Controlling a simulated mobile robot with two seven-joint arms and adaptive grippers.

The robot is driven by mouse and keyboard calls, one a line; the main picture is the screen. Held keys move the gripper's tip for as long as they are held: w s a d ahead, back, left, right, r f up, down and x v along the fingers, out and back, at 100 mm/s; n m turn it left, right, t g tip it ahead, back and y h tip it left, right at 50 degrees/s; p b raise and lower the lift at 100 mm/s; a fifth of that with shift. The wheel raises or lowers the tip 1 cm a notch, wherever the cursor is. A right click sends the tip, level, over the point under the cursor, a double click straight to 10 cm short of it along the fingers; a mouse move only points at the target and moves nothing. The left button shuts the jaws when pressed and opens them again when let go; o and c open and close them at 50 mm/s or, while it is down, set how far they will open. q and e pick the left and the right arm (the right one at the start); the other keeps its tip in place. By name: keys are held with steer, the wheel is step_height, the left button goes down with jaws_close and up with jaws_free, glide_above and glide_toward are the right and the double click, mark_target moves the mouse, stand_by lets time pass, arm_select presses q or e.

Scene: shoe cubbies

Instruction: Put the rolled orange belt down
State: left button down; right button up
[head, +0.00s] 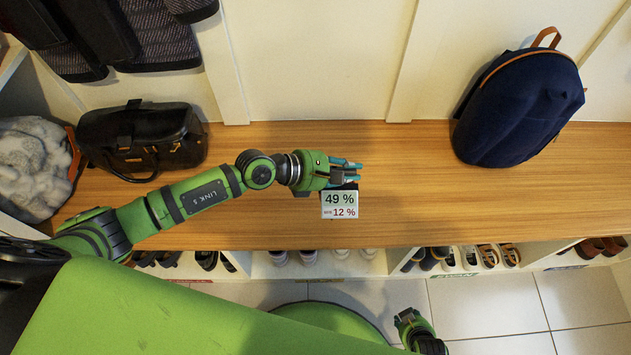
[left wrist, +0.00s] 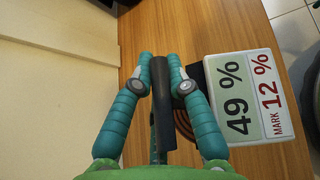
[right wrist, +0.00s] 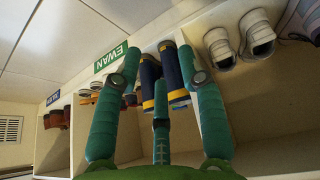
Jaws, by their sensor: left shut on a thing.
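My left gripper (head: 345,172) is over the wooden bench top. In the left wrist view (left wrist: 160,75) its fingers are shut on a dark, narrow strip-like thing (left wrist: 163,105). A brown ribbed patch (left wrist: 183,124) shows beside the right finger, partly hidden; I cannot tell whether it is the rolled orange belt. No clearly orange roll shows. A white-and-green display panel (head: 340,205) reading 49 % and mark 12 % is close by the left gripper, and in the left wrist view (left wrist: 245,95). My right gripper (right wrist: 162,62) is open and empty in front of the cubbies.
A grey fluffy thing (head: 30,165) is at far left. Shoes fill cubbies below, including navy shoes (right wrist: 175,75) under an EWAN label (right wrist: 111,57).

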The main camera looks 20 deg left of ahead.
arm_select(q)
steer(key=shift+w+a+f+b, duration=0.55)
steer(key=shift+a+f+b, duration=0.5)
steer(key=shift+a+f, duration=0.35)
steer(key=shift+w+a+f+b, duration=0.55)
steer(key=shift+a+f+b, duration=0.6)
steer(key=shift+f, duration=0.45)
steer(key=shift+w+a+f+b, duration=0.55)
steer(key=shift+a+f+b, duration=0.4)
steer(key=shift+a+f, duration=0.5)
arm_select(e)
steer(key=shift+s+a+r+g, duration=0.15)
steer(key=shift+a+r+g, duration=0.2)
steer(key=shift+r, duration=0.5)
steer(key=shift+s+a+r+g, duration=0.1)
steer(key=shift+r+g, duration=0.35)
steer(key=shift+r, duration=0.35)
steer(key=shift+s+a+r+g, duration=0.15)
steer(key=shift+a+r+g, duration=0.2)
steer(key=shift+r, duration=0.5)
arm_select(q)
steer(key=shift+d+f, duration=0.1)
arm_select(e)
steer(key=shift+d, duration=0.1)
arm_select(q)
steer(key=c, duration=1.2)
jaws_free()
arm_select(e)
steer(key=shift+w+r, duration=0.1)
steer(key=shift+r, duration=0.05)
